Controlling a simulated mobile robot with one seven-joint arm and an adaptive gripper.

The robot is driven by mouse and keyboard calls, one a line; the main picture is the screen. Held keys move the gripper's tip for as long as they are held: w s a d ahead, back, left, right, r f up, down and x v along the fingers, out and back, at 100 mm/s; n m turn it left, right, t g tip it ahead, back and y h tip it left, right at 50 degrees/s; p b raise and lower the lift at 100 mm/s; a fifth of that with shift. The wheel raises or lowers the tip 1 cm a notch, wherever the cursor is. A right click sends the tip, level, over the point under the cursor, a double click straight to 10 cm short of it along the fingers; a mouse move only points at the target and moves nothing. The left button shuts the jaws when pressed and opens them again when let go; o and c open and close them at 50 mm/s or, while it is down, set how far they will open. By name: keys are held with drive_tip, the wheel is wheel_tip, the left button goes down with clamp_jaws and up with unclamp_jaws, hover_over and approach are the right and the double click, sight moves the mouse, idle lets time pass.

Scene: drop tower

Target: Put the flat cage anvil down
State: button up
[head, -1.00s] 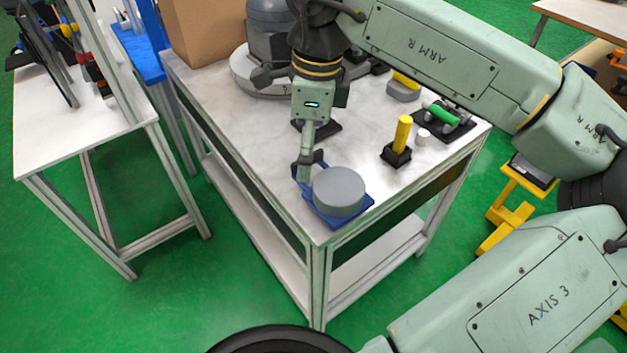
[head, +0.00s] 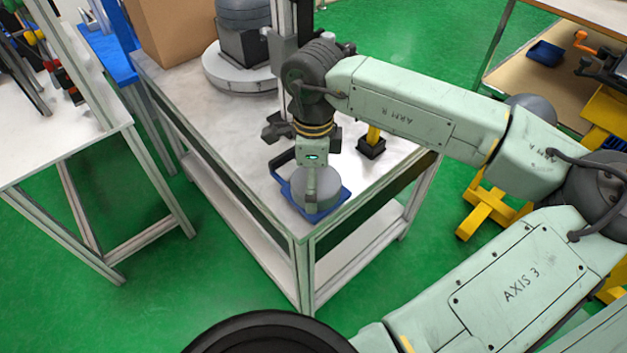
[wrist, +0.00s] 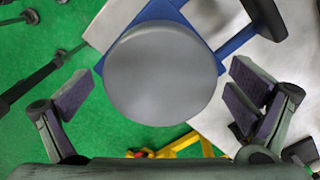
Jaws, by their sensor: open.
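The flat cage anvil is a short grey cylinder (head: 314,192). It sits on a blue tray (head: 329,209) at the near corner of the bench. In the wrist view the grey anvil (wrist: 160,74) lies between and beyond the two fingers, over the blue tray (wrist: 236,41). My gripper (wrist: 160,95) is open, with a finger apart from the anvil on each side. In the head view my gripper (head: 312,190) hangs over the anvil and hides part of it.
The bench top (head: 220,130) carries a drop tower with a round base (head: 240,75) and a yellow-handled tool (head: 372,140) in a black block. A cardboard box (head: 170,30) stands at the back left. A second white table (head: 60,140) stands to the left.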

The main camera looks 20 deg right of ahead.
drive_tip(key=shift+f, duration=0.25)
drive_tip(key=shift+c, duration=0.6)
drive_tip(key=shift+r, duration=0.1)
drive_tip(key=c, duration=1.8)
